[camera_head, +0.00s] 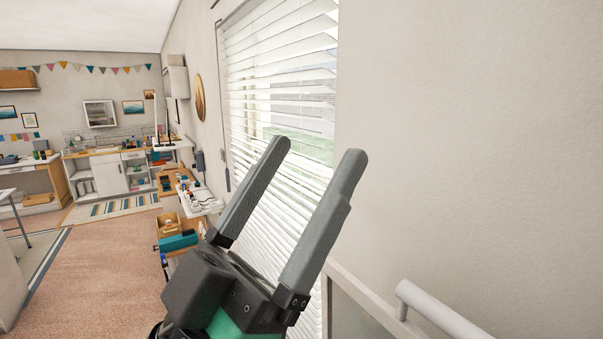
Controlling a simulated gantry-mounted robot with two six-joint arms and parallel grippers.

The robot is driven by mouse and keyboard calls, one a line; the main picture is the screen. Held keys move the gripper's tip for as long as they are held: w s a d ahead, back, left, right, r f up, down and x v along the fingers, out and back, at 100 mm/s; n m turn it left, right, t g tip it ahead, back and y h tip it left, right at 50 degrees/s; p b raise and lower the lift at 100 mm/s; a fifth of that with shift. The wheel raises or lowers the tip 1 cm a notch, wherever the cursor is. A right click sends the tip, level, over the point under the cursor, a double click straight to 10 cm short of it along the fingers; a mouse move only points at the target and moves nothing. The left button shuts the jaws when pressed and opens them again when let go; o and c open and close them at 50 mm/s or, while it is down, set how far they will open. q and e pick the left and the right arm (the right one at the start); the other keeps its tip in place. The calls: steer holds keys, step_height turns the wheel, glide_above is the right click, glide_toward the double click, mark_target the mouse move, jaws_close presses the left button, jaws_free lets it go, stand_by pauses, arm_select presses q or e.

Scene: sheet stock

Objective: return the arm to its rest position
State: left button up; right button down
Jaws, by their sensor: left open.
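My left gripper (316,152) is raised in the middle of the head view, with its two long grey fingers pointing up and to the right. The fingers are apart and nothing is between them. The window blinds (280,75) show behind and between the fingers. The gripper's dark body and green wrist part show at the bottom centre. My right gripper does not show.
A plain wall (470,130) fills the right side. A white rounded bar (440,312) and a pale frame stand at the lower right. A cluttered side table (172,222) is left of the gripper. Open carpet (110,265) lies at the lower left.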

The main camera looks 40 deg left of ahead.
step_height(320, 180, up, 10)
steer(key=p, duration=0.9)
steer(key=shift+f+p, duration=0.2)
steer(key=shift+p, duration=0.1)
